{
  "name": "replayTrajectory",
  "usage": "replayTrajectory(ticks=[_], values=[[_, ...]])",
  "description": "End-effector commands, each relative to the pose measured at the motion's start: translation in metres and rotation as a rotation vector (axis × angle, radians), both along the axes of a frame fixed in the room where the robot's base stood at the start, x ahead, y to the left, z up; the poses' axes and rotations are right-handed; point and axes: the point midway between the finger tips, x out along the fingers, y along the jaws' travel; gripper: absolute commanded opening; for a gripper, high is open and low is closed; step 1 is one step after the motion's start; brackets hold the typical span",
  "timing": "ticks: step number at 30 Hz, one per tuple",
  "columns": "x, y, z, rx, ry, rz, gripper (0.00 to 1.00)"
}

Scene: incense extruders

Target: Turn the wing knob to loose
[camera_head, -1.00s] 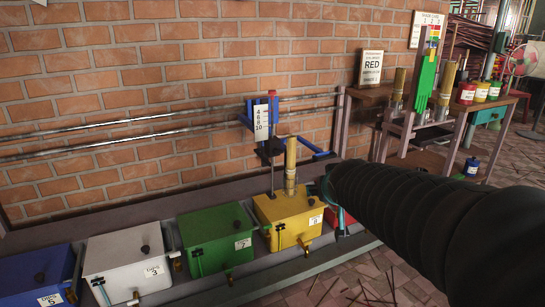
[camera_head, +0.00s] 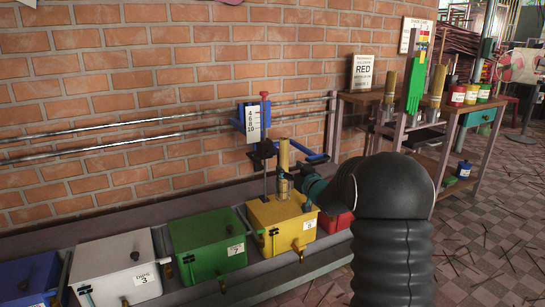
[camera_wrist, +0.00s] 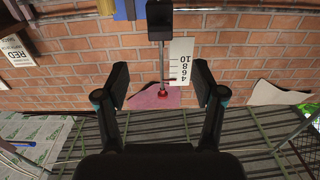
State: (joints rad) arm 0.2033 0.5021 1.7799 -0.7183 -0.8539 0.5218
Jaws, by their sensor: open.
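A blue carriage (camera_head: 240,118) with a white number scale (camera_head: 252,124) sits on the wall rails. An upright rod (camera_head: 264,178) with a red tip (camera_head: 264,94) passes a dark block (camera_head: 265,149) beside it. In the upside-down wrist view, the dark block (camera_wrist: 159,18), rod (camera_wrist: 162,62), red tip (camera_wrist: 163,94) and scale (camera_wrist: 181,62) show beyond my fingers. No wing shape is clear on the block, so I cannot tell which part is the wing knob. My gripper (camera_wrist: 160,80) is open and empty. In the head view its end is partly hidden by my arm, near the bamboo cylinder.
The bamboo cylinder (camera_head: 284,156) stands over the yellow box (camera_head: 279,223). Green (camera_head: 207,243), white (camera_head: 116,266) and blue (camera_head: 28,282) boxes line the trough to the left; a red box (camera_head: 335,223) is at right. A wooden table (camera_head: 357,97) stands behind at right.

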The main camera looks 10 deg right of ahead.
Motion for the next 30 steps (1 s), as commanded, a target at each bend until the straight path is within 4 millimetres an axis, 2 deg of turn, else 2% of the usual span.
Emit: replayTrajectory(ticks=[5,18,24,30], values=[[0.022,0.008,0.0,0.001,0.0,0.001,0.69],[0.097,0.032,0.0,-0.001,0.001,-0.001,0.69],[0.118,0.039,0.001,0.0,0.001,0.0,0.69],[0.126,0.041,0.001,0.0,0.001,-0.002,0.69]])
